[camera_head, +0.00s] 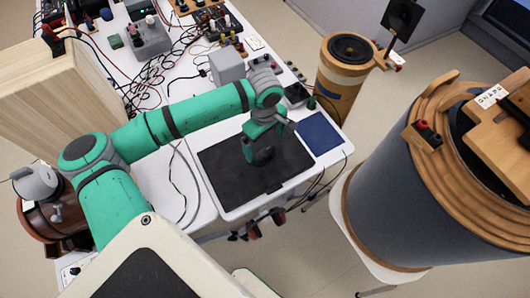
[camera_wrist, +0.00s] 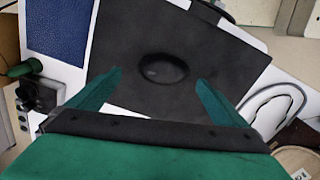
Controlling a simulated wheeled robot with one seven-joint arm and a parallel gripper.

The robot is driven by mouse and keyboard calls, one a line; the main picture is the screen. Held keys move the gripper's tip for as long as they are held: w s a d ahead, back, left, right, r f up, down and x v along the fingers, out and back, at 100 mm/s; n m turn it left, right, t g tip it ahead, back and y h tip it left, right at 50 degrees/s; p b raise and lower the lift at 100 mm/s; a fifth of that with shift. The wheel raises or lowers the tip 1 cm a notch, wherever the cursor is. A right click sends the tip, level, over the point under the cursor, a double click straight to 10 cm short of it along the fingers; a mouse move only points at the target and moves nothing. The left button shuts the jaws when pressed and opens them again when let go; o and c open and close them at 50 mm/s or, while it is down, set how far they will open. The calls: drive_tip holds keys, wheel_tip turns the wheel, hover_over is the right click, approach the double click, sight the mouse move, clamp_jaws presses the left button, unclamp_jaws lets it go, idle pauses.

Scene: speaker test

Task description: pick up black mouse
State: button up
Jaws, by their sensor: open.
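The black mouse (camera_wrist: 163,69) lies on a dark mat (camera_wrist: 215,60) in the wrist view, a dark oval with a faint sheen. My gripper (camera_wrist: 160,80) is open, with one green finger on each side of the mouse in the picture; the gap to the mouse cannot be judged exactly. In the head view my gripper (camera_head: 262,158) points down over the dark mat (camera_head: 225,175), and the mouse is mostly hidden at its tips. Nothing is held between the fingers.
A blue pad (camera_head: 320,133) lies right of the mat on the white table (camera_head: 205,215). Tangled cables (camera_head: 160,65) and a grey box (camera_head: 228,66) sit behind. A wooden box (camera_head: 60,80) stands at left. Large round speakers (camera_head: 400,195) stand at right.

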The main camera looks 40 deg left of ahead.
sight(263, 152)
drive_tip(key=f, duration=0.1)
drive_tip(key=s+f, duration=0.1)
drive_tip(key=f, duration=0.1)
drive_tip(key=shift+f, duration=0.25)
drive_tip(key=shift+w+d+f, duration=0.1)
drive_tip(key=shift+w+f, duration=0.05)
drive_tip(key=shift+f, duration=0.4)
drive_tip(key=c, duration=1.1)
drive_tip(key=shift+r, duration=0.1)
drive_tip(key=shift+c, duration=0.2)
